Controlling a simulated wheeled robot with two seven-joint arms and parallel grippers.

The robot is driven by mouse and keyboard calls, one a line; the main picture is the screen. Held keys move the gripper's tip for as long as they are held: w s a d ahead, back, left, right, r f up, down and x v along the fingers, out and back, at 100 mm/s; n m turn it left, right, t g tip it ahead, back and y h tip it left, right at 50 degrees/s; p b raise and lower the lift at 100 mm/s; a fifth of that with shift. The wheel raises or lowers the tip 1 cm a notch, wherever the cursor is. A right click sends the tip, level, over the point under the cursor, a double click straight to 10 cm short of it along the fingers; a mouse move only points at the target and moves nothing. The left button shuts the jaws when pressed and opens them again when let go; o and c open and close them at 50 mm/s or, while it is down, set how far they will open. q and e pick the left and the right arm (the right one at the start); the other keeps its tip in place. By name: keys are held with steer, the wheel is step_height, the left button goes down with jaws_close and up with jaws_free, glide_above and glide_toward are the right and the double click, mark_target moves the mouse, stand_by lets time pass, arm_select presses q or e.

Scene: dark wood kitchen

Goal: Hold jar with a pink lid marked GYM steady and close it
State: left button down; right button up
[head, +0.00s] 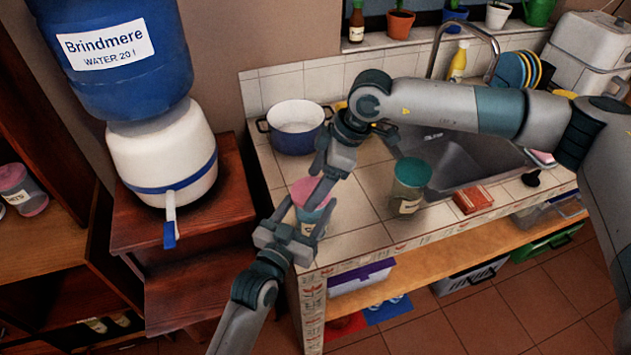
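The jar (308,229) with a pink lid (303,188) stands upright at the counter's front left corner. Its pale label is partly covered, so I cannot read the full word. The lid sits on top; I cannot tell how tightly. My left gripper (306,222) comes from below, with its fingers on either side of the jar's body, shut on it. My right gripper (317,183) reaches down from above at the lid, one finger crossing in front of it. Whether it grips the lid is hidden.
A green-lidded jar (409,185) stands to the right, near the sink (462,160) and a red block (473,199). A blue-and-white pot (296,127) is behind. A water dispenser (165,160) stands left on wooden steps. Another pink-lidded jar (22,190) is on the left shelf.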

steer(key=shift+o, duration=0.8)
steer(key=shift+r, duration=2.25)
steer(key=shift+n, duration=0.3)
steer(key=shift+c, duration=0.3)
